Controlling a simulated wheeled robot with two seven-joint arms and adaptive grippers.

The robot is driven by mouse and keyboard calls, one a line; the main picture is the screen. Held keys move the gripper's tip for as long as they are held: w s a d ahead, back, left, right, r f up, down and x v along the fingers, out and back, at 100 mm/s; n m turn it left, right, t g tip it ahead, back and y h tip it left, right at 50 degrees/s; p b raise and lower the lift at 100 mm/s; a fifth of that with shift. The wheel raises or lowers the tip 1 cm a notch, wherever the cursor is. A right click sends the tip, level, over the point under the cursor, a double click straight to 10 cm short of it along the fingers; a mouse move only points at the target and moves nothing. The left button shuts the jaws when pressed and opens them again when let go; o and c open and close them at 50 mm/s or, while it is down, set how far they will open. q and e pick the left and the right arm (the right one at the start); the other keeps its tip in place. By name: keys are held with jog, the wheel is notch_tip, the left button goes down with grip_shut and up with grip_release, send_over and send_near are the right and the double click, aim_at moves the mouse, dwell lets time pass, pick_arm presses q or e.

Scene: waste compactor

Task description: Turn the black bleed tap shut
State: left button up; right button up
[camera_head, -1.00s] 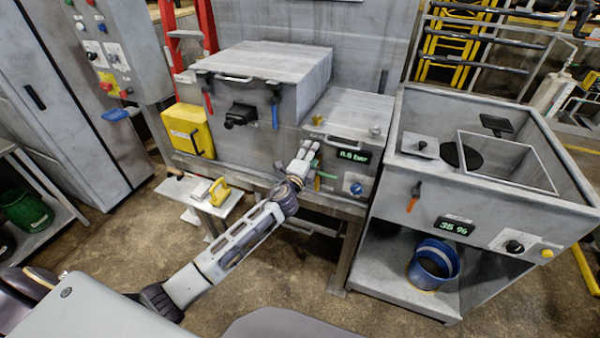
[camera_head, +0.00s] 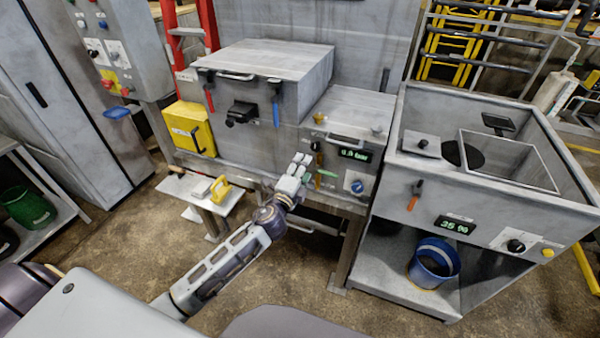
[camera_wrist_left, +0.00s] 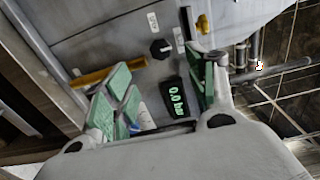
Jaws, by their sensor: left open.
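A round black knob with a white mark (camera_wrist_left: 160,48) sits on the grey panel in the left wrist view. A slim black handle (camera_wrist_left: 187,20) is above it to the right. I cannot tell for sure which is the bleed tap. My left gripper (camera_wrist_left: 163,92) is open, its green-padded fingers apart around the view of the panel and nothing between them. In the head view my left gripper (camera_head: 307,174) is in front of the small grey cabinet (camera_head: 352,112), partly hiding its left controls. Any contact is unclear. My right gripper is out of view.
A display reading 0.0 bar (camera_wrist_left: 175,97) shows between the fingers. An orange bar (camera_wrist_left: 110,72) and a yellow knob (camera_wrist_left: 203,24) are close by. The open bin unit (camera_head: 430,185) stands right of the cabinet.

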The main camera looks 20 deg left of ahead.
pick_arm(q)
jog(key=shift+s, duration=0.85)
